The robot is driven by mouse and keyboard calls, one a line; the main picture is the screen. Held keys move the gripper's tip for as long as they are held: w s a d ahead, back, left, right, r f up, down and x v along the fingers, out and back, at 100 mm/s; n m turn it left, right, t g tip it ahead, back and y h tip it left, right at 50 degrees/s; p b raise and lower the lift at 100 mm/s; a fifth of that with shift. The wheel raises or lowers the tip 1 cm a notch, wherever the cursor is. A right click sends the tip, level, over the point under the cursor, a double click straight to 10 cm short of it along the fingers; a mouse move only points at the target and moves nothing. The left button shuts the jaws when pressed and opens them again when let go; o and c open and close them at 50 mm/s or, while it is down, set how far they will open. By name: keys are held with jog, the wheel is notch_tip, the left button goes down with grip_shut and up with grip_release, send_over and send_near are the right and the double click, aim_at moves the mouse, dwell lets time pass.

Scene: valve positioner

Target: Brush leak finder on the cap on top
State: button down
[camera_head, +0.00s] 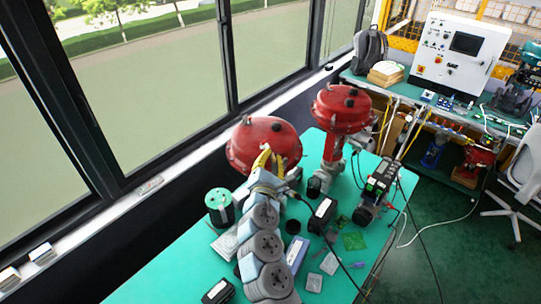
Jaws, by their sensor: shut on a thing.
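Two red valve actuators stand on the teal table. The nearer, left actuator (250,143) has a small dark cap (277,127) on its domed top. The farther, right actuator (342,112) also has small dark caps (350,103) on top. My gripper (266,157), with yellow fingers, is in front of the nearer actuator's right side and overlaps it in the picture. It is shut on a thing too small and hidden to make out. I cannot tell whether it touches the actuator. A dark pot with a green top (219,203) stands left of my arm.
A black device with cables (378,184), a black box (322,213), green circuit boards (354,240) and grey parts crowd the table (170,275) on the right. Windows line the left. A workbench (425,107) with a white control cabinet (459,53) stands behind.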

aim_at(274, 161)
jog(key=shift+s+d+r+p, duration=0.15)
jog(key=shift+s+r+p, duration=0.25)
jog(key=shift+s, duration=0.25)
jog(key=shift+s+d+r+p, duration=0.1)
jog(key=shift+s+r+p, duration=0.15)
jog(key=shift+s+p, duration=0.3)
jog(key=shift+s+d+r+p, duration=0.15)
jog(key=shift+s+r+p, duration=0.2)
jog(key=shift+s, duration=0.35)
